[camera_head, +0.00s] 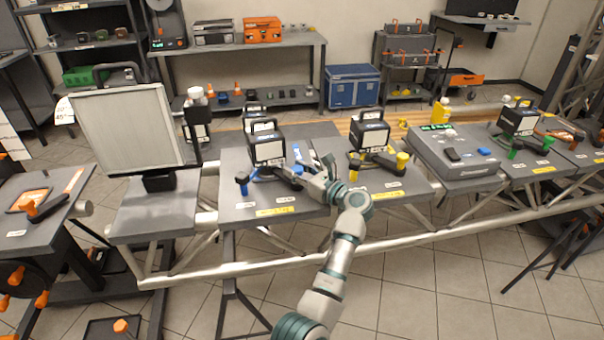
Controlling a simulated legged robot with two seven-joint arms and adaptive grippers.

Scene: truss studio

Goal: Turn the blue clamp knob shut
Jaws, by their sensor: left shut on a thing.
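The blue clamp knob (298,168) is at the right side of a blue clamp, below a black box device (266,146) on a grey table panel. It is mostly hidden by my left gripper (294,174), which reaches in from the lower middle and is shut on it. A blue upright part (242,183) of the same clamp stands at the left of the device. How far the knob is turned cannot be told. My right gripper is not in view.
A similar clamp with a yellow knob (402,160) stands to the right, and one with a green knob (547,143) farther right. A flat screen (130,128) stands at the left. A metal truss rail (400,245) runs along the panels' front. A grey case (453,160) lies between panels.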

